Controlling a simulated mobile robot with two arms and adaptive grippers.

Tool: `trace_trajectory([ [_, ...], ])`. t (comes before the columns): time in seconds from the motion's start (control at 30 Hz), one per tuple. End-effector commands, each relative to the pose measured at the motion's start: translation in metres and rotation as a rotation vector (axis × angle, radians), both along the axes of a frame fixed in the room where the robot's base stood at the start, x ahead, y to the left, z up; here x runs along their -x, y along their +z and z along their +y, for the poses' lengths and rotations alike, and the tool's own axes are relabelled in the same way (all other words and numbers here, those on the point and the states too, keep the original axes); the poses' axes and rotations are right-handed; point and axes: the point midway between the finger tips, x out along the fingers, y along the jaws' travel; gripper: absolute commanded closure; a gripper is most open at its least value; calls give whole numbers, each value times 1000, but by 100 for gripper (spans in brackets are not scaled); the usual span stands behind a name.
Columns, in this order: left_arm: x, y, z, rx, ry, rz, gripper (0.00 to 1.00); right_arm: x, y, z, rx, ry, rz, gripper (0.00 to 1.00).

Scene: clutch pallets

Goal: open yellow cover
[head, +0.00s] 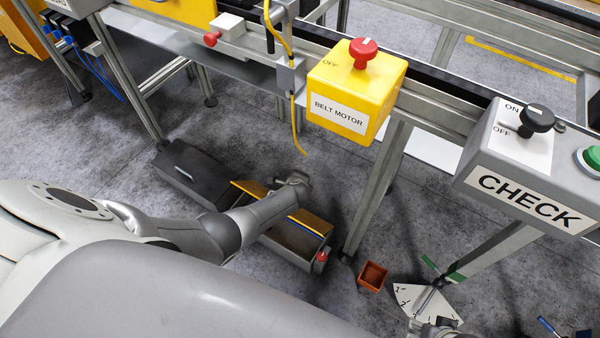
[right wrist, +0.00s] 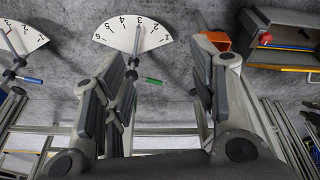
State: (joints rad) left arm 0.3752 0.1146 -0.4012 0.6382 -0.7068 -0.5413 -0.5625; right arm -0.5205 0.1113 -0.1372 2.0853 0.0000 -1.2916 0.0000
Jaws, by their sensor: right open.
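The clearest yellow thing is a box (head: 385,88) marked BELT MOTOR, with a red knob (head: 362,52) on top, fixed to the rail in the head view. Its top and front look closed; I see no separate cover edge. My left gripper (head: 297,183) is at the end of the arm from the left, below and left of the yellow box; its jaws are too small to tell. My right gripper (right wrist: 165,68) is open and empty in the right wrist view, its fingers apart. Part of my right arm end shows at the head view's bottom edge.
A grey CHECK box (head: 530,165) with a black knob stands right of the yellow box. Below lie a grey toolbox (head: 290,245) with yellow strips, an orange bin (head: 373,276) and a white dial (head: 415,300). Metal legs (head: 378,185) support the rail.

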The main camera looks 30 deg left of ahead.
Motion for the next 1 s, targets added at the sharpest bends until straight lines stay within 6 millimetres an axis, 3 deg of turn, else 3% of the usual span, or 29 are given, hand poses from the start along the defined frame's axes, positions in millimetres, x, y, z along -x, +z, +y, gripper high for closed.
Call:
trace_trajectory([
  [1.0,5,19,-7,-2,2,3,81,12,-71,-1,3,6,39,46],
])
